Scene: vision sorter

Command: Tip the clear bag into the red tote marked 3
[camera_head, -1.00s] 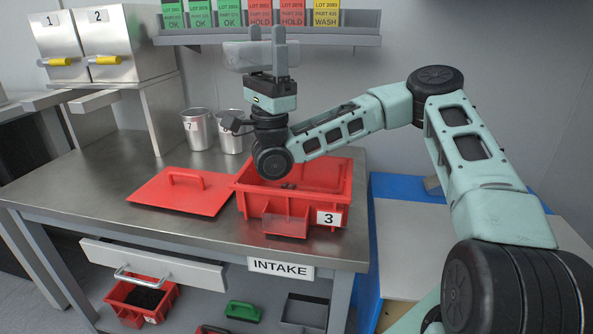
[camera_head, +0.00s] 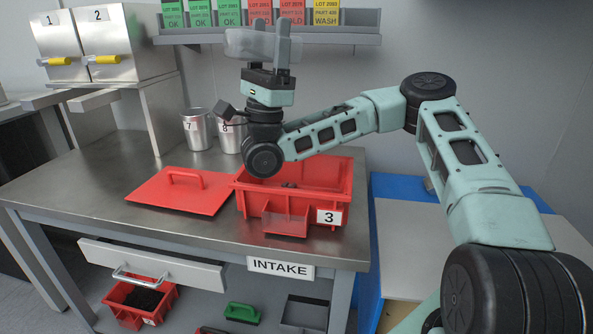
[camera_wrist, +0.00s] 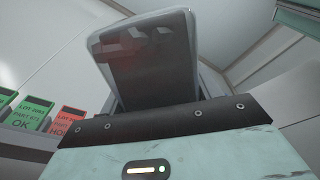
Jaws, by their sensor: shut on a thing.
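My gripper (camera_head: 271,30) points upward, high above the table, with its jaws shut on the clear bag (camera_head: 246,43). The bag looks pale and see-through and sticks out to the left of the fingers. In the wrist view the bag (camera_wrist: 150,50) rises above the dark edge of my gripper; its contents are hard to make out. The red tote marked 3 (camera_head: 268,207) stands open on the table below my gripper. A few small dark things (camera_head: 289,185) show inside it, and my arm hides part of its back left.
A red lid (camera_head: 178,193) lies left of the tote. Metal cups (camera_head: 196,130) marked 7 and 8 stand behind. A shelf (camera_head: 290,41) with colored lot cards is close behind the bag. Steel bins (camera_head: 122,55) marked 1 and 2 stand at back left. The table's front left is clear.

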